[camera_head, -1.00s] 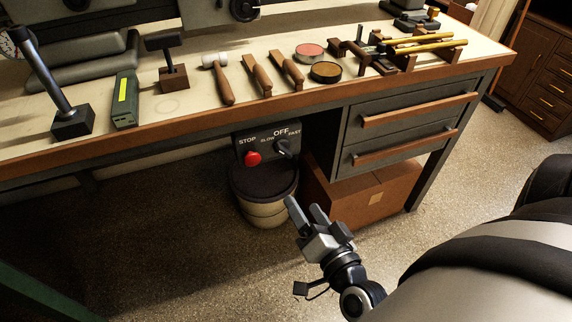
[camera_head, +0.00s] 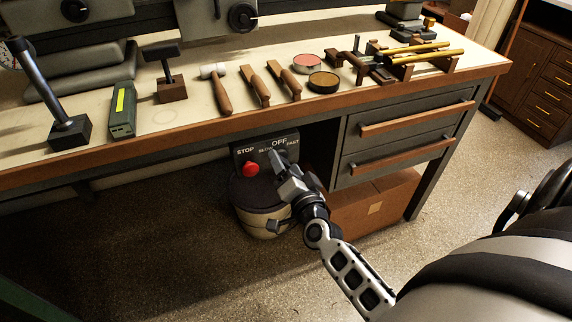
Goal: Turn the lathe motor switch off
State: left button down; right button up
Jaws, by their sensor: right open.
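A dark switch box (camera_head: 238,158) hangs under the front edge of the bench. It carries a red STOP button (camera_head: 250,168) at its left. A rotary switch sits at its right, under the printed words SLOW, OFF and FAST; my gripper now covers most of the switch, so its setting cannot be told. My right gripper (camera_head: 276,166) is open, with its fingers reaching up to the switch area. Whether the fingers touch the switch or stand around it cannot be told. My left gripper is not in view.
The bench (camera_head: 190,132) holds a mallet (camera_head: 220,90), wooden-handled tools, two round tins and a rack of brass rods (camera_head: 415,50). Drawers (camera_head: 405,130) stand right of the switch box. A bucket (camera_head: 258,195) and a cardboard box (camera_head: 372,205) stand below.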

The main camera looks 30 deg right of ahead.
jog(key=shift+w+d, duration=0.1)
jog(key=shift+w, duration=0.25)
jog(key=c, duration=1)
jog(key=m, duration=0.3)
jog(key=shift+m, duration=0.4)
jog(key=shift+d+f+m+b, duration=0.1)
jog(key=shift+m+b, duration=0.3)
jog(key=shift+m, duration=1.5)
jog(key=shift+s, duration=0.1)
